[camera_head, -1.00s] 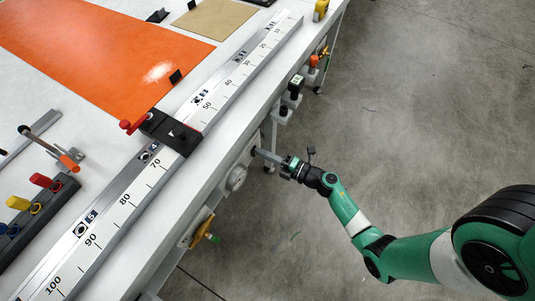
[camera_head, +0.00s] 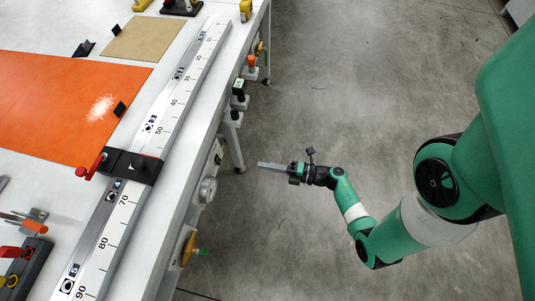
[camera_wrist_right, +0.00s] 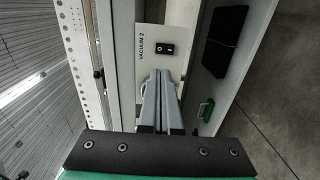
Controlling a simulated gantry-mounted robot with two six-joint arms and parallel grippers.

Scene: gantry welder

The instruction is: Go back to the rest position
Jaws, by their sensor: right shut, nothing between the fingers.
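My right gripper (camera_head: 262,165) is shut and empty. It hangs over the bare floor to the right of the table (camera_head: 182,185), apart from the table's side. In the right wrist view its two fingers (camera_wrist_right: 160,80) lie together and point toward a light panel marked "VACUUM 2" (camera_wrist_right: 147,52) with a black switch (camera_wrist_right: 165,48). My left gripper is not in view.
A long ruler rail (camera_head: 165,115) with a black stop block (camera_head: 130,165) runs along the table edge. An orange sheet (camera_head: 60,105) lies beyond it. A gauge (camera_head: 207,190), a yellow valve (camera_head: 188,248) and buttons stick out from the table's side. The floor (camera_head: 345,100) is clear.

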